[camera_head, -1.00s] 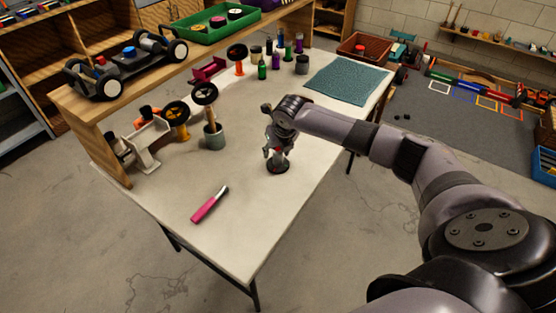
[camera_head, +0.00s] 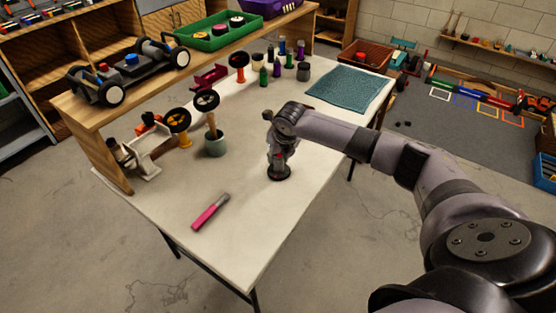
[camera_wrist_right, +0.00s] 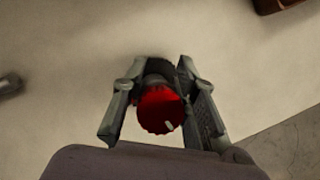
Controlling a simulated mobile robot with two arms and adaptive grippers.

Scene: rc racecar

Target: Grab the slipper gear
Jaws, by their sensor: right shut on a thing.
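My right gripper (camera_head: 279,165) points down at the middle of the white table, just above a dark round base (camera_head: 280,175). In the right wrist view, my right gripper (camera_wrist_right: 163,110) is shut on a round red-topped piece (camera_wrist_right: 160,110), which I take to be the slipper gear. A dark part shows behind the red top, between the fingers. The fingers hide most of this piece in the head view, and I cannot tell whether it is clear of the table. My left gripper is not in view.
A pink-handled tool (camera_head: 210,212) lies at the front of the table (camera_head: 240,240). Several small bottles and a teal mat (camera_head: 348,86) are farther back. A wooden shelf (camera_head: 185,75) overhangs the left side.

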